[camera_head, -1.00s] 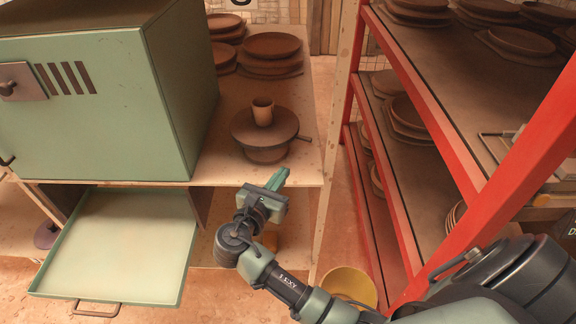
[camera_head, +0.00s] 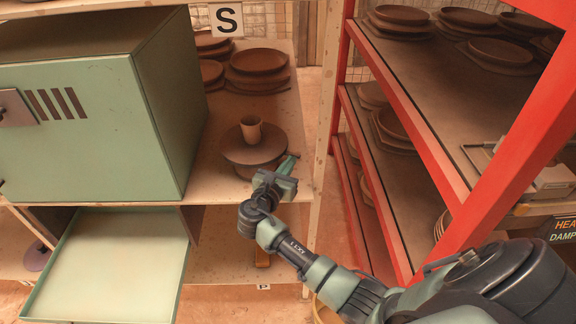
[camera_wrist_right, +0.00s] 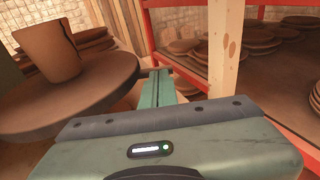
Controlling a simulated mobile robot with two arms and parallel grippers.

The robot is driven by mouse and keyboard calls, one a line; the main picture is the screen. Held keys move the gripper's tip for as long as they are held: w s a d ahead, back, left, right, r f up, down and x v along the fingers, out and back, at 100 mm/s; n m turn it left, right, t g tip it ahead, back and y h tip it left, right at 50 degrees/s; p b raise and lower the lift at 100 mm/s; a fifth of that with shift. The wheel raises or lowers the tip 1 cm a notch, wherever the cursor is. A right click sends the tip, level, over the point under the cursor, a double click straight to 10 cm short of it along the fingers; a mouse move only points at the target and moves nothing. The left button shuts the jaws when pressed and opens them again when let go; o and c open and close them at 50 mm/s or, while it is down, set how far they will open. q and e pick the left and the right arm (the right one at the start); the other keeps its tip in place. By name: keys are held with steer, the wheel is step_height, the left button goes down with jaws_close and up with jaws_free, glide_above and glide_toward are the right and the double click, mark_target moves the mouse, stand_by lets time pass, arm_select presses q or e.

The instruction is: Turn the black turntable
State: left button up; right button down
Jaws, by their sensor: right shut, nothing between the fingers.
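The dark brown-black turntable (camera_head: 240,150) stands on the wooden shelf right of the green cabinet, with a tan clay cup (camera_head: 251,129) upright on its disc. In the right wrist view the turntable (camera_wrist_right: 70,105) fills the left side, with the cup (camera_wrist_right: 47,52) on it. My right gripper (camera_head: 289,163) is shut and empty, just right of the disc's edge. In the wrist view its fingertips (camera_wrist_right: 158,75) are close to the disc's right rim; I cannot tell whether they touch it. My left gripper is not in view.
The green cabinet (camera_head: 95,130) stands left of the turntable, with a pulled-out green tray (camera_head: 110,270) below. Stacked brown plates (camera_head: 257,66) sit behind the turntable. A wooden post (camera_head: 323,110) and a red rack (camera_head: 480,210) of plates stand to the right.

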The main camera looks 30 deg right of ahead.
steer(key=shift+d+r, duration=0.1)
steer(key=p, duration=0.1)
steer(key=d+n+t+p, duration=0.1)
steer(key=y+p, duration=0.1)
steer(key=shift+w+d+r+n+t, duration=0.25)
steer(key=shift+w+d+n+t, duration=0.05)
steer(key=shift+d, duration=0.05)
steer(key=shift+w+d+f+n+t+y+p, duration=0.15)
steer(key=shift+w+d+n+t+y, duration=0.25)
steer(key=shift+d, duration=0.2)
steer(key=shift+w+d+f+n+t+y+p, duration=0.2)
steer(key=shift+w+d+t+y, duration=0.15)
steer(key=shift+d+y, duration=0.2)
steer(key=shift+w+d, duration=0.1)
steer(key=shift+d, duration=0.05)
steer(key=shift+w, duration=0.1)
steer(key=shift+f, duration=0.1)
